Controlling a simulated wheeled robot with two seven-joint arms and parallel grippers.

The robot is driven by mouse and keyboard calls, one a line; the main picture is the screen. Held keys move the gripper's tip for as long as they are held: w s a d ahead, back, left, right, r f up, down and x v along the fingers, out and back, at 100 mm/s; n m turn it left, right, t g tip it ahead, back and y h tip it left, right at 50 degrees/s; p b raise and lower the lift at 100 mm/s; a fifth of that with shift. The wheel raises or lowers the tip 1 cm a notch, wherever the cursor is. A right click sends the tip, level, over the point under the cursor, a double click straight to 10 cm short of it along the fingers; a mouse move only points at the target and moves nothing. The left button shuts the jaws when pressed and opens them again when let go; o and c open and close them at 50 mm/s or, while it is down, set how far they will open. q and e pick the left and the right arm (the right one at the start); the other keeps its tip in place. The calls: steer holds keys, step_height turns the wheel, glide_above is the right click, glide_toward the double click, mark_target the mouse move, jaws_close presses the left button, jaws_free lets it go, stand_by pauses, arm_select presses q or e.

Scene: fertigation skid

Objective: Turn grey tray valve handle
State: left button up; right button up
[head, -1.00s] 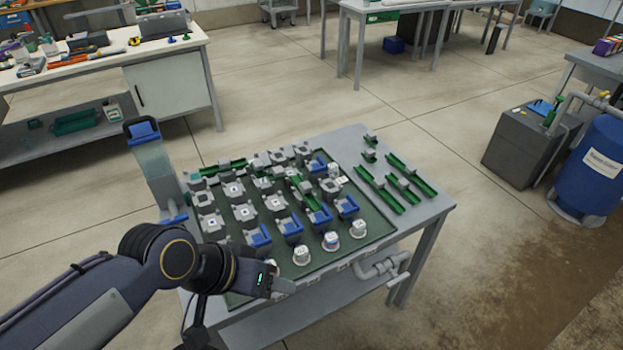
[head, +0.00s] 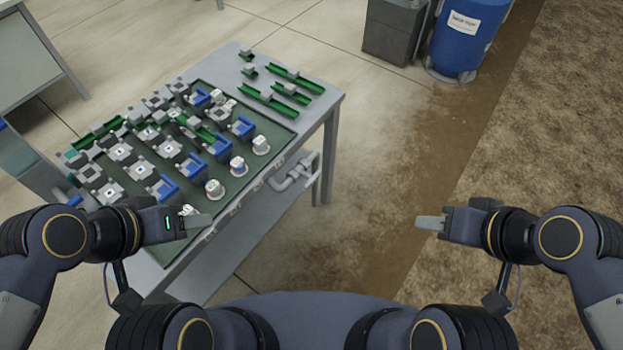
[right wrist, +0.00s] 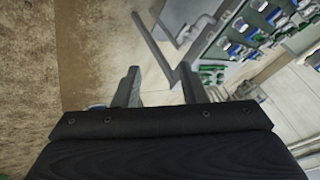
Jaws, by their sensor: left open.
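A grey pipe with a valve (head: 290,178) hangs under the right front edge of the bench in the head view. A small grey handle-like piece (head: 311,170) shows at its right end; its exact angle is hard to tell. The pipe also shows, tilted, near the top of the right wrist view (right wrist: 196,30). My left gripper (head: 200,221) is open and empty, in front of the bench's near edge. My right gripper (head: 430,222) hangs over the floor, right of the bench and apart from the valve. Its fingers are spread and empty in the right wrist view (right wrist: 160,88).
The bench's green tray (head: 240,182) holds several grey and blue fittings and white-capped parts. Green rails (head: 270,102) lie at the back right. A blue barrel (head: 466,40) and a grey box (head: 393,30) stand far right. The floor between the bench and my right gripper is clear.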

mark_target(315, 181)
stand_by(0.5)
